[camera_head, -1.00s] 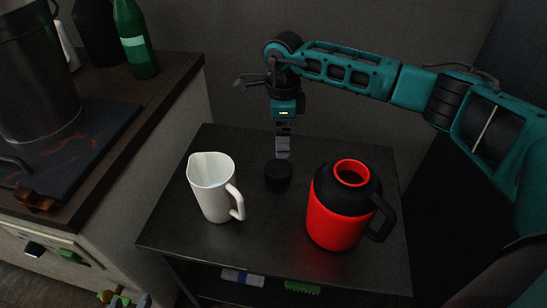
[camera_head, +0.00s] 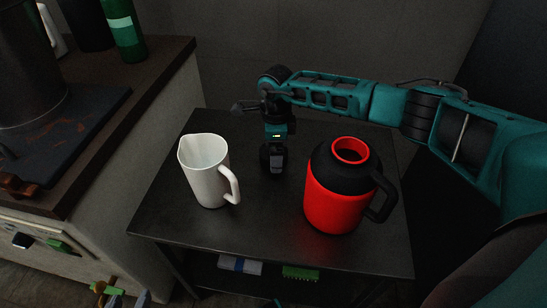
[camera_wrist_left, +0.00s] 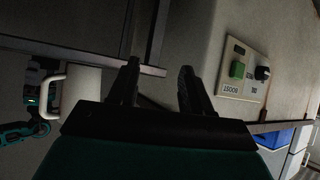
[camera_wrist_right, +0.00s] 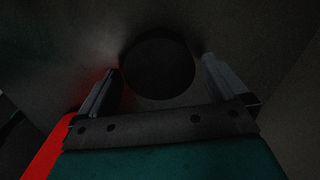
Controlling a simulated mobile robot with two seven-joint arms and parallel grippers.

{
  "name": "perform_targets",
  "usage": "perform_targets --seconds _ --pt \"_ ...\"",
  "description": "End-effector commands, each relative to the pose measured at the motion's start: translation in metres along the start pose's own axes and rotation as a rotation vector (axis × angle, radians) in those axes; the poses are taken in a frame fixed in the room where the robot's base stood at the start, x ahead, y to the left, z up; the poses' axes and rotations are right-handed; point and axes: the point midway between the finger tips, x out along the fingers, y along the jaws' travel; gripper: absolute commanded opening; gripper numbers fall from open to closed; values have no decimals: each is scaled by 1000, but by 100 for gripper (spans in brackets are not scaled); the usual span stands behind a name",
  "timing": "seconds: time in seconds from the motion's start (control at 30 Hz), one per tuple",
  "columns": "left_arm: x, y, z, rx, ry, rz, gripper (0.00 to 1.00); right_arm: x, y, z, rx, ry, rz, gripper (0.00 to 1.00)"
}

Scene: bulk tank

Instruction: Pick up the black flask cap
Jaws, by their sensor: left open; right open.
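The black flask cap (camera_wrist_right: 158,66) is a dark round disc on the dark table. In the right wrist view it lies between the two open fingers of my right gripper (camera_wrist_right: 160,70), with a gap on each side. In the head view the right gripper (camera_head: 276,160) points down at the cap (camera_head: 265,160) and partly hides it. The red and black flask (camera_head: 337,203) stands uncapped to the right of the cap. My left gripper (camera_wrist_left: 158,68) is open and empty in the left wrist view, away from the cap.
A white pitcher (camera_head: 208,172) stands on the table (camera_head: 250,228) left of the cap. A counter with a dark pot (camera_head: 30,72) and a green bottle (camera_head: 122,30) is at the left. The front of the table is clear.

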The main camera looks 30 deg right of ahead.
Motion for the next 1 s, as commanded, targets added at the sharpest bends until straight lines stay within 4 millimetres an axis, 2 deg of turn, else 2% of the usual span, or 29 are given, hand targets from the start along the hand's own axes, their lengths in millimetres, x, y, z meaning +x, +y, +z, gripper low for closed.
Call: perform_targets --seconds 0.3,0.83,1.0 --pt "0 1 -11 2 19 3 49 5 0 0 -1 0 -1 99" --pt "2 4 -8 -11 14 4 49 5 0 0 0 0 -1 48" --pt "2 4 -5 -11 8 4 49 4 0 0 0 -1 -1 47"
